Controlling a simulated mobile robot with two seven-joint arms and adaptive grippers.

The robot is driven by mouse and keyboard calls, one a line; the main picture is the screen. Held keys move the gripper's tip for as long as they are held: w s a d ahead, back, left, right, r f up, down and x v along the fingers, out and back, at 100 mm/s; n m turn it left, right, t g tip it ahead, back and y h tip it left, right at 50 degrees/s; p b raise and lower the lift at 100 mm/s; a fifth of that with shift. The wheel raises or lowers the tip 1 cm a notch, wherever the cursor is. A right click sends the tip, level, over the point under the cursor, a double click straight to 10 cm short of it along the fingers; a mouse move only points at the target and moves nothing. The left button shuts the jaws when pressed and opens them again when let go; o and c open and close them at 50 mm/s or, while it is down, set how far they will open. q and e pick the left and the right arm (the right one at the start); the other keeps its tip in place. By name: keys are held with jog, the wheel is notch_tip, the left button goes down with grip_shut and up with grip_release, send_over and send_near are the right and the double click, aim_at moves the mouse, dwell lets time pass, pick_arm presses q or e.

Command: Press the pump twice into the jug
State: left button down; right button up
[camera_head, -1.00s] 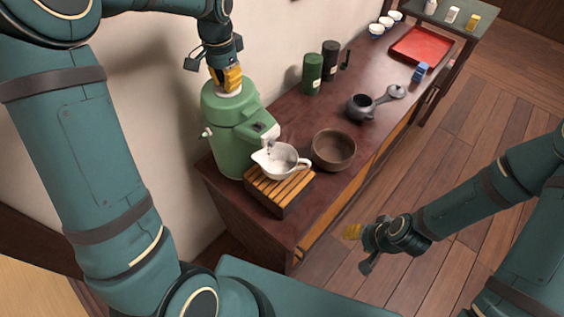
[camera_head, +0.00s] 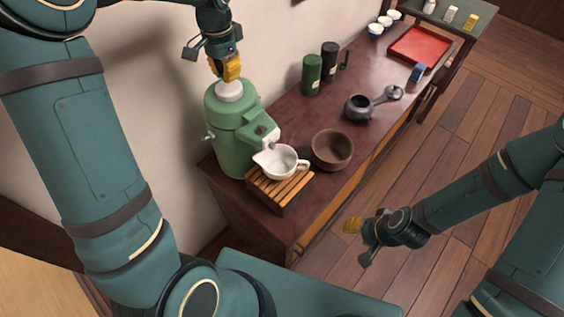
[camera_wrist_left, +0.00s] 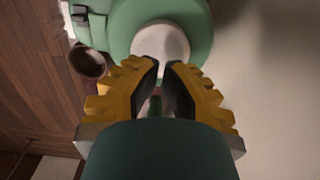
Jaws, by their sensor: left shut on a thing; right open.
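The green pump dispenser (camera_head: 230,135) stands upright at the near end of the counter, with a white round knob (camera_head: 230,92) on top. My left gripper (camera_head: 229,74) is above it, its yellow fingers nearly together with their tips at the top of the knob. The knob (camera_wrist_left: 160,42) also shows just beyond the fingertips in the left wrist view. The white jug (camera_head: 279,163) stands upright on the slatted wooden stand (camera_head: 281,188), below the dispenser's spout (camera_head: 271,137). The jug's contents are hard to make out. My right gripper (camera_head: 353,226) is open and empty over the floor.
A brown bowl (camera_head: 332,150) stands close right of the jug. A dark teapot (camera_head: 358,107), a green canister (camera_head: 311,75), a black one (camera_head: 330,62) and a red tray (camera_head: 419,47) are farther along. The counter's front edge lies between my right gripper and the jug.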

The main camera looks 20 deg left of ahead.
dwell(0.5)
pick_arm(q)
notch_tip(320, 180, up, 6)
jog(key=p, duration=0.5)
dwell(0.5)
